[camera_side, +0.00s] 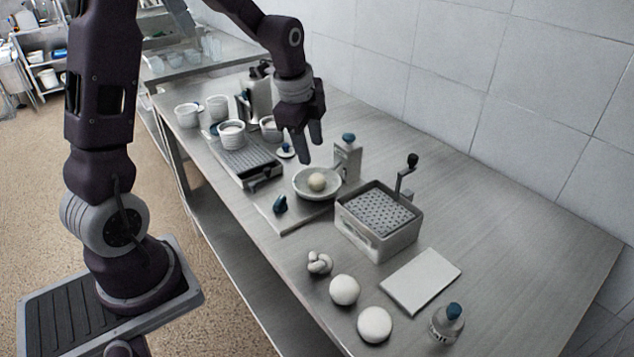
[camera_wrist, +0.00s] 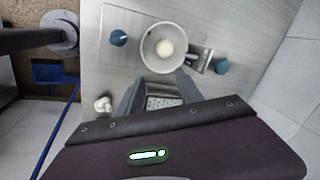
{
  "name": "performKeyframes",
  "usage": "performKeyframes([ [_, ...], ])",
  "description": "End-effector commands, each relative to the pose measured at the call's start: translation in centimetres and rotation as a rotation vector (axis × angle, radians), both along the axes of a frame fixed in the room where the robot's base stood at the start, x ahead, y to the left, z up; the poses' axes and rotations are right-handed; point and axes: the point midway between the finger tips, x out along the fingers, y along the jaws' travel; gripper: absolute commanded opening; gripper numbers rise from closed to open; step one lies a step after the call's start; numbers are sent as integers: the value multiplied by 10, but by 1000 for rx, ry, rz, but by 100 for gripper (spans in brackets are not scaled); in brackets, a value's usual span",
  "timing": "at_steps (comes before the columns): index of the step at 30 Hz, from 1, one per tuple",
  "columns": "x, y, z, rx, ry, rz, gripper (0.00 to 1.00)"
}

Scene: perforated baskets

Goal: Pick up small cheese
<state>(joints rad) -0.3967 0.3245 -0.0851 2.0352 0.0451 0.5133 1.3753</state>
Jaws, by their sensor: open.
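A small pale round ball (camera_side: 317,182), which looks like the small cheese, sits in a white bowl (camera_side: 301,190) on the counter. In the wrist view the ball (camera_wrist: 165,47) lies near the middle of the bowl (camera_wrist: 146,53). My gripper (camera_side: 310,154) is open and empty, with its fingers pointing down, above and just behind the bowl in the side view. In the wrist view its fingers (camera_wrist: 159,87) show below the bowl. Larger white balls (camera_side: 344,290) and a knotted white piece (camera_side: 319,263) lie toward the front of the counter.
A perforated basket box with a crank (camera_side: 380,234) stands right of the bowl, and a bottle with a blue cap (camera_side: 347,160) close behind it. A white board (camera_side: 421,280) lies at front right. Several cups (camera_side: 231,134) and a tray (camera_side: 245,160) stand left. The right rear counter is clear.

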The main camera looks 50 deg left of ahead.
Motion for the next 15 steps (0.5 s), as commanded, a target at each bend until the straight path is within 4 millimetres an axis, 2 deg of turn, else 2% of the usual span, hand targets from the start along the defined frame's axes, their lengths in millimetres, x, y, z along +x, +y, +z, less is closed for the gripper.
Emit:
performKeyframes([
  [1,9,13,-22,6,26,-62,43],
  [3,18,26,-44,19,45,-145,43],
  [7,25,34,-64,28,57,-213,43],
  [11,29,34,-82,28,59,-218,43],
  [15,36,33,-108,28,61,-218,43],
])
